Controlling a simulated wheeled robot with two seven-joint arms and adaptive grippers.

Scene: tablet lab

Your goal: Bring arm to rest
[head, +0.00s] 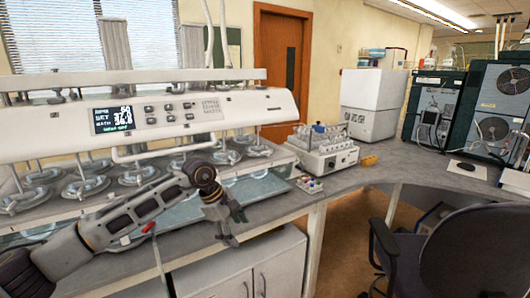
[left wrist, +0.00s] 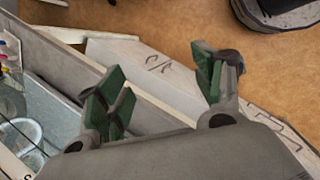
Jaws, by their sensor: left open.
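My left arm (head: 130,215) comes in from the left across the front of the bench, bends at a dark joint and hangs down at the bench's front edge. My left gripper (head: 234,227) is at its lower end, in front of the white cabinet. In the left wrist view its two green-padded fingers (left wrist: 162,92) stand wide apart with nothing between them. Beyond them are the bench edge, white cabinet fronts and the brown floor. My right arm and gripper are out of view.
A white dissolution tester (head: 230,105) with a lit display stands close behind my arm. A small rack of coloured vials (head: 309,184) and a tube instrument (head: 325,152) stand right of it. A dark chair (head: 465,245) is at the right. Open floor (head: 345,250) lies between chair and cabinet.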

